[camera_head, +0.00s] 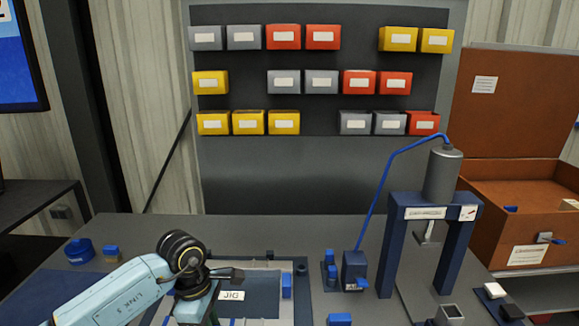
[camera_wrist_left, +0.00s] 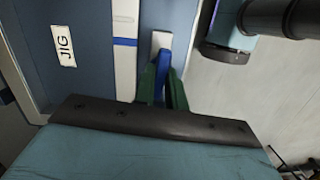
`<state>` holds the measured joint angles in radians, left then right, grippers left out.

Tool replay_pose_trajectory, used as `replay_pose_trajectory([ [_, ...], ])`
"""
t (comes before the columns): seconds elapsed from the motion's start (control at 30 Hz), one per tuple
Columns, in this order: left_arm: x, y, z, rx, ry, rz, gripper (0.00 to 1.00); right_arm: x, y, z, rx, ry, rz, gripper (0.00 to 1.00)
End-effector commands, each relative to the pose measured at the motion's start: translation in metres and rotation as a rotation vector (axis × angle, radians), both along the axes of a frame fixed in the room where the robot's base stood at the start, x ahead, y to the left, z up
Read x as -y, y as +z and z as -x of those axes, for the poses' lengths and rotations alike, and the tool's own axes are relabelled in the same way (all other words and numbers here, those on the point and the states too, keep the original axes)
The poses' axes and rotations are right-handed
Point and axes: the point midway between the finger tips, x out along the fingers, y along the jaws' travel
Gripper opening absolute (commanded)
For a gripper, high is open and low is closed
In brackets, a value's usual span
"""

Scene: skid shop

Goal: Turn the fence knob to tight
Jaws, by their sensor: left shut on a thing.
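The jig (camera_head: 236,282) is a blue plate with a pale frame and a JIG label on the bench in the head view. It also fills the upper left of the left wrist view (camera_wrist_left: 85,75), with a pale bar (camera_wrist_left: 125,60) crossed by a blue band. My left gripper (camera_wrist_left: 163,82) has green fingers closed around a narrow upright blue piece (camera_wrist_left: 166,60), which looks like the fence knob. Its turn marking cannot be read. In the head view, my left arm hides the fingers and the held piece. My right gripper is not in view.
A blue press frame (camera_head: 450,215) with a grey cylinder stands right of the jig. Bins hang on the back panel (camera_head: 300,170). An open brown case (camera_head: 505,140) is far right.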

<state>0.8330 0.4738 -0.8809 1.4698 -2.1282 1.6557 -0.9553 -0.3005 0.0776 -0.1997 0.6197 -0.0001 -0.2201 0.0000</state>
Motion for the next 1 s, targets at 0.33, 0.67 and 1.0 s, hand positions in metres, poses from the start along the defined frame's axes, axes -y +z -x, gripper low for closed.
replay_pose_trajectory([
  [0.33,0.0,-0.004,0.002,-0.009,-0.208,-0.003,0.0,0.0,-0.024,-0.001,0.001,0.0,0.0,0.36],
  [0.67,0.001,-0.003,0.004,-0.015,-0.307,-0.001,0.02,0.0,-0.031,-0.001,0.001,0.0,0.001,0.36],
  [1.0,0.002,-0.005,0.004,-0.017,-0.328,-0.001,0.03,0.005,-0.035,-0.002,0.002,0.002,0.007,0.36],
])
